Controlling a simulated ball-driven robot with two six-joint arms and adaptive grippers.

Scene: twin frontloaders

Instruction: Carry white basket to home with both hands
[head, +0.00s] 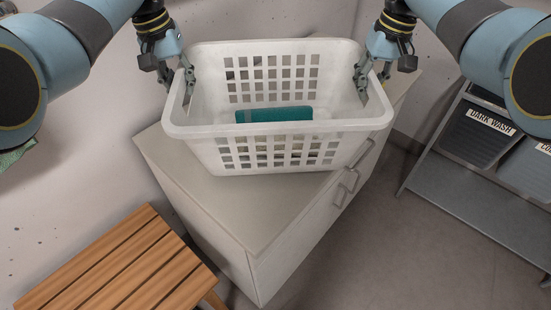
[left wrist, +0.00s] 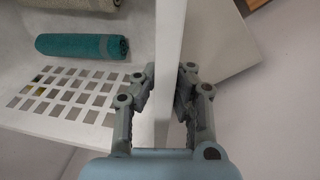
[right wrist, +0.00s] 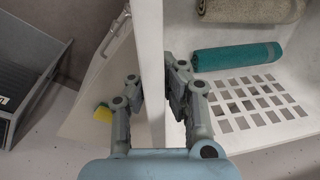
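The white basket (head: 280,130), a laundry basket with square holes, is over the light cabinet top. I cannot tell whether its base touches the top. A teal rolled towel (head: 274,115) lies inside; a beige rolled towel (right wrist: 250,10) also shows in the wrist views. My left gripper (head: 187,80) has one finger on each side of the basket's left wall (left wrist: 168,60) and is shut on it. My right gripper (head: 364,84) is shut the same way on the right wall (right wrist: 151,60). The fingertips are partly hidden by the wall.
The cabinet (head: 225,205) with handles stands below the basket. A wooden slatted bench (head: 115,265) is at the lower left. A rack with dark bins (head: 480,135), one labelled DARK WASH, stands at the right. Grey floor (head: 375,245) between cabinet and rack is clear.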

